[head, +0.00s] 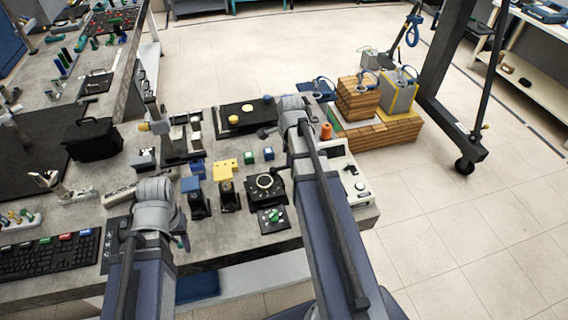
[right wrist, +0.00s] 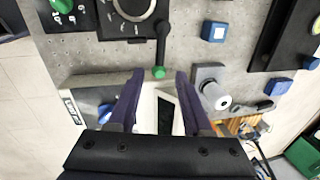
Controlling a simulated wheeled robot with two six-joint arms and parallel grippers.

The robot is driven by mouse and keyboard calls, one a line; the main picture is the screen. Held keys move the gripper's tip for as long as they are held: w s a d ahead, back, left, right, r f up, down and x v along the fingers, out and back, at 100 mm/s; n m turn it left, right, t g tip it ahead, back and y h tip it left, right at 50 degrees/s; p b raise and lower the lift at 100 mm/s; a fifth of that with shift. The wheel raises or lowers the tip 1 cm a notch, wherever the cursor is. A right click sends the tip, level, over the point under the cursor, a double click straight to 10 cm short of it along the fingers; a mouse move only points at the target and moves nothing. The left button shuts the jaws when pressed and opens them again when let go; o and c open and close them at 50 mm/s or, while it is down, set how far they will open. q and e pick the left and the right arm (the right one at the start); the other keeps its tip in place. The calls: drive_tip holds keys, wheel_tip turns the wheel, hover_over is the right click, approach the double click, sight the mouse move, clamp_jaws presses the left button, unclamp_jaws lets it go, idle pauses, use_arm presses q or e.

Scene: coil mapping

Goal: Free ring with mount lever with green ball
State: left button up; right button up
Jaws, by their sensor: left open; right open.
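The ring (head: 265,182) is a pale circle on a black square mount on the bench; it also shows at the top of the right wrist view (right wrist: 131,8). A black lever (right wrist: 162,45) stands beside the mount, with a green ball (right wrist: 158,72) at its near end. My right gripper (right wrist: 158,82) is open and empty, with the green ball just beyond and between its fingertips, apparently not gripped.
A black panel with a green knob (head: 274,216) sits nearer than the ring. A keyboard (head: 45,258) lies at left.

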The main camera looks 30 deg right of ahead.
sight(286, 166)
drive_tip(key=f+b, duration=0.2)
drive_tip(key=w+f+b, duration=0.1)
drive_tip(key=f+b, duration=0.1)
drive_tip(key=f, duration=0.1)
drive_tip(key=f+b, duration=0.2)
drive_tip(key=b, duration=0.1)
drive_tip(key=shift+w+d+f, duration=0.2)
drive_tip(key=shift+d+f, duration=0.05)
clamp_jaws()
idle(1.2)
